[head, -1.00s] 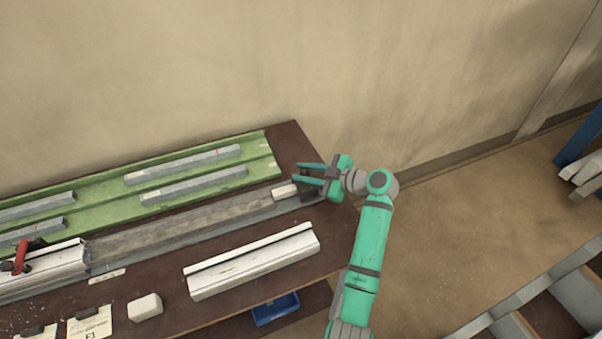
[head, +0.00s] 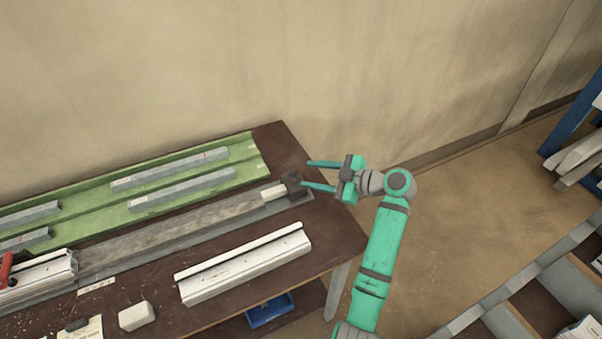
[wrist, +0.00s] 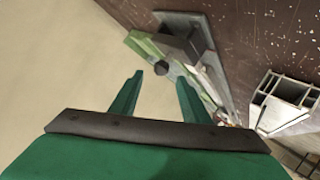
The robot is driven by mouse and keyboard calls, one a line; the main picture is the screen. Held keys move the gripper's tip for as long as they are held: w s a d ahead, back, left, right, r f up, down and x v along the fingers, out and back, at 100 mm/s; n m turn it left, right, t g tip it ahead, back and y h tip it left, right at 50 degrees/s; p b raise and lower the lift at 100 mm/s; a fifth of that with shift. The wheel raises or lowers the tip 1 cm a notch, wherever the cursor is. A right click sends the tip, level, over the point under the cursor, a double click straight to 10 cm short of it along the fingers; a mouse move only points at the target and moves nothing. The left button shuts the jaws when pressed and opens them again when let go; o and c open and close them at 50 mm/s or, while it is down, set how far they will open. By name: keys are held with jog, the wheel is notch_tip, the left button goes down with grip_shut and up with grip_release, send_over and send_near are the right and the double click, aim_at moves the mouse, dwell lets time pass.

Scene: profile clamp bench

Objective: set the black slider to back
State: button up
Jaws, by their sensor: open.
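The black slider, a dark block (head: 295,184), sits at the right end of the long grey rail (head: 190,228), against a pale block (head: 273,191). In the wrist view a dark block with a round knob (wrist: 161,68) shows at the rail's end, just beyond my fingertips. My gripper (head: 307,174) is open and empty to the right of the slider, its two green fingers pointing left. In the wrist view the open fingers (wrist: 159,78) have a clear gap between them. I cannot tell whether a fingertip touches the slider.
A green tray (head: 190,172) with several grey profiles lies behind the rail. A white profile (head: 245,264) lies in front, with a white block (head: 136,316) to its left. A red-handled clamp (head: 6,268) stands at far left.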

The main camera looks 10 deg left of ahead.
jog(key=shift+v, duration=1.85)
